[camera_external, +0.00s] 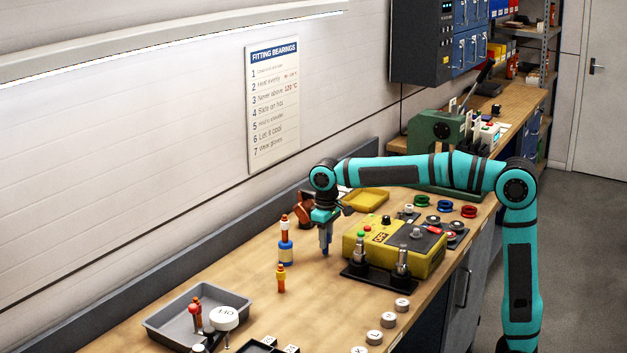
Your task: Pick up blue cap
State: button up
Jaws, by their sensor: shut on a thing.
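My gripper (325,246) points straight down over the bench, left of the yellow control box. It is shut on a small blue thing (326,234), which looks like the blue cap. The fingers hide most of it, and I cannot tell whether its lower end touches the bench. A blue and white bottle-like piece with an orange and red top (285,246) stands upright just to the left, apart from my gripper.
The yellow control box (421,262) with buttons stands close on the right. A small orange piece (281,279) stands at the front left. A yellow tray (366,201) lies behind. A grey tray (160,322) and white round pieces (375,337) are in front. Bare wood lies between them.

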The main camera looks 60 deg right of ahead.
notch_tip(320, 180, up, 9)
jog(key=shift+r, duration=0.15)
